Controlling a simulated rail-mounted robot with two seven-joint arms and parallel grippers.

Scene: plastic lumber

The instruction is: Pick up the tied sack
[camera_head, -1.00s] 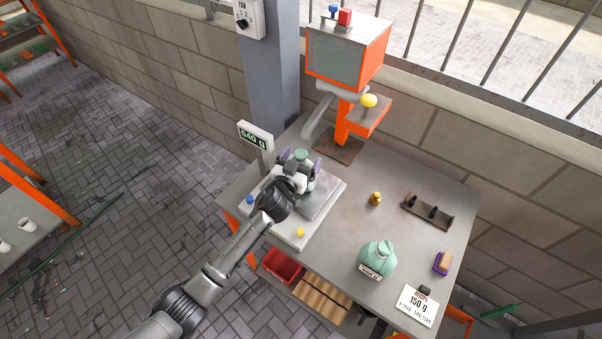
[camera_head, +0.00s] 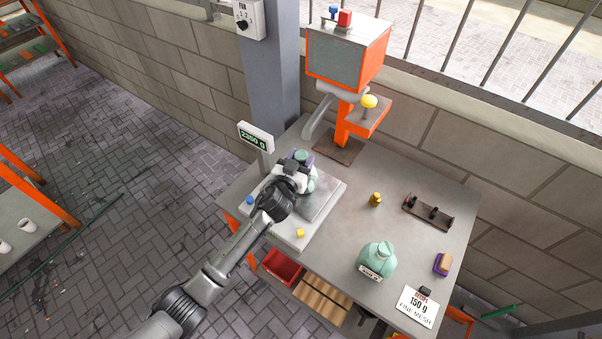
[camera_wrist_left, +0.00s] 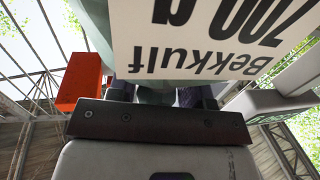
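A pale green sack (camera_head: 309,185) stands on the scale plate, largely hidden by my left gripper (camera_head: 302,164). In the left wrist view its white label (camera_wrist_left: 215,35) reads "Bekkulf 700 g", upside down and very close. My left gripper is down around the top of this sack; its dark purple fingers (camera_wrist_left: 160,96) show on either side of pale green cloth, partly behind the label. Whether they press on it I cannot tell. A second pale green sack (camera_head: 377,254), narrow at the top and labelled, stands on the bench at the front right. My right gripper is not in view.
The scale (camera_head: 323,209) has a display (camera_head: 256,137) reading 2350 g. A brass weight (camera_head: 375,199), dark rack (camera_head: 428,212), sponge (camera_head: 442,263) and "150 g" card (camera_head: 418,306) stand on the bench.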

